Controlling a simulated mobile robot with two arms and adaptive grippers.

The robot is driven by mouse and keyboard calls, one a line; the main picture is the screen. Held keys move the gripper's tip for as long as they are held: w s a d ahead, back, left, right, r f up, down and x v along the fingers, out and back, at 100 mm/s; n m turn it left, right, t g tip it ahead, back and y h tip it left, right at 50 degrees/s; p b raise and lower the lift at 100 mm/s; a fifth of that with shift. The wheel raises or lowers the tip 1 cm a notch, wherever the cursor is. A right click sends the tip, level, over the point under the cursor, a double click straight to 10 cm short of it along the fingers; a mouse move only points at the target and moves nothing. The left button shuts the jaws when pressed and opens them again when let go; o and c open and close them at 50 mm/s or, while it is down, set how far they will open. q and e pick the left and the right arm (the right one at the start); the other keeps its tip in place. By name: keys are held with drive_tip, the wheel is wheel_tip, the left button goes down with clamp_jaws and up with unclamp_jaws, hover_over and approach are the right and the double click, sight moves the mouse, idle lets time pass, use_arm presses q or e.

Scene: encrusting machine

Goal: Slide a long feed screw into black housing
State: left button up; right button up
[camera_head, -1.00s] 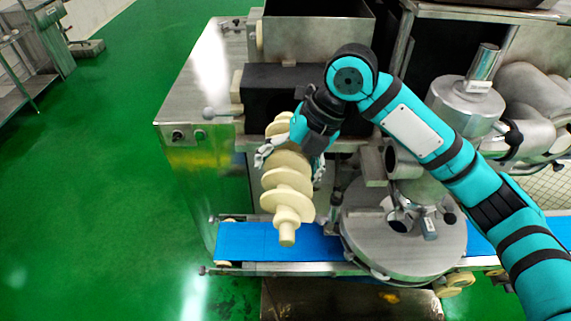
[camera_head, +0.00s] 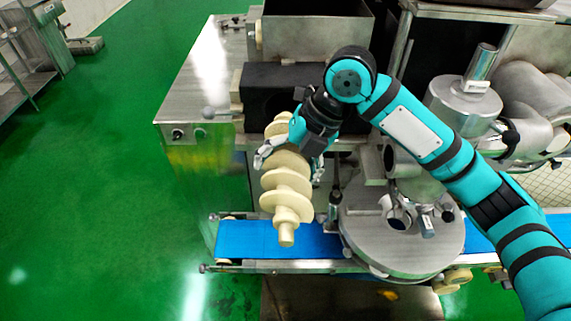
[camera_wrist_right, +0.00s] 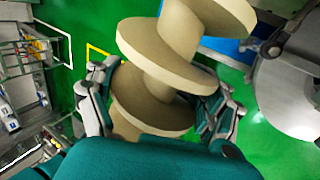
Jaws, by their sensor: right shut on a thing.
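The long cream feed screw (camera_head: 286,181) is in my right gripper (camera_head: 291,168), which is shut on its middle. Its near end with the thin shaft points toward the camera, above the blue belt. Its far end is close to the opening of the black housing (camera_head: 262,78); my gripper and arm partly hide this area, so I cannot tell whether it is inside. In the right wrist view the screw (camera_wrist_right: 180,62) runs up between the two fingers of the gripper (camera_wrist_right: 160,105). My left gripper is not in view.
A blue conveyor belt (camera_head: 262,238) runs below the screw. A round steel disc unit (camera_head: 405,245) stands right of it. A steel hopper (camera_head: 318,32) sits behind the housing. A steel cabinet (camera_head: 190,100) is at left. Green floor (camera_head: 90,200) at left is open.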

idle(0.4)
drive_tip(key=shift+w+a+p, duration=0.1)
drive_tip(key=shift+w+p, duration=0.4)
drive_tip(key=shift+w, duration=2.4)
drive_tip(key=shift+w, duration=0.8)
drive_tip(key=shift+w+p, duration=0.45)
drive_tip(key=shift+w, duration=3.15)
drive_tip(key=o, duration=1.5)
drive_tip(key=shift+s, duration=0.1)
